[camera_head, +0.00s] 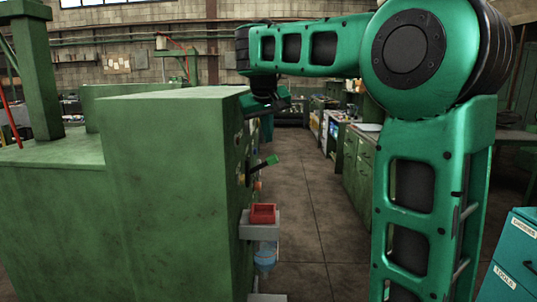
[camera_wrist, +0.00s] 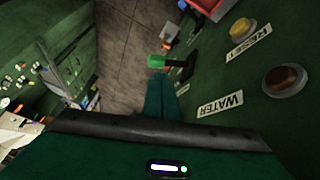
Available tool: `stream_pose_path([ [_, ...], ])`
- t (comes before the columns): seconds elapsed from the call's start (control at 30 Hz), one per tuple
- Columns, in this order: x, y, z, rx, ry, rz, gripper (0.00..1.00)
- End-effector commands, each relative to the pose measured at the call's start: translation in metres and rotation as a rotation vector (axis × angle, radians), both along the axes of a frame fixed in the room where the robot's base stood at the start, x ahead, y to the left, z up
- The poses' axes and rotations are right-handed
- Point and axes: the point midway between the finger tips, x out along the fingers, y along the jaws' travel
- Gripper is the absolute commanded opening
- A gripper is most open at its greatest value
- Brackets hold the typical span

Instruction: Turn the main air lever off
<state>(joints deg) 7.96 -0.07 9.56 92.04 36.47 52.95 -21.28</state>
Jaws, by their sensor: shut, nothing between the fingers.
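In the head view, my gripper (camera_head: 268,105) hangs beside the panel's upper edge, above the lever, partly hidden by my arm.
The panel carries a yellow button (camera_wrist: 242,27) with a RESET label and an orange-brown button (camera_wrist: 286,80) near a WATER label. A red bin (camera_head: 263,214) sits on a grey bracket (camera_head: 262,231) below the lever. Green cabinets (camera_head: 358,160) line the right; the floor aisle between is clear.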

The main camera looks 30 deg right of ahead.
Motion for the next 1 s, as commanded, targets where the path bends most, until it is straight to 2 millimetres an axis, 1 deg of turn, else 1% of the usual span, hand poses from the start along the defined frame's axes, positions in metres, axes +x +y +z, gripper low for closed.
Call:
stream_pose_path([
  [0.03, 0.004, -0.004, -0.009, 0.000, 0.004, -0.001, 0.00],
  [0.2, 0.018, -0.015, -0.035, 0.000, 0.004, -0.001, 0.00],
  [0.43, 0.033, -0.025, -0.060, 0.000, 0.002, 0.000, 0.00],
  [0.63, 0.038, -0.029, -0.069, -0.001, 0.000, -0.001, 0.00],
  [0.93, 0.039, -0.030, -0.070, -0.001, -0.001, 0.000, 0.00],
  [0.97, 0.039, -0.037, -0.070, 0.000, 0.000, -0.001, 0.00],
  [1.0, 0.039, -0.034, -0.070, 0.000, -0.001, 0.000, 0.00],
])
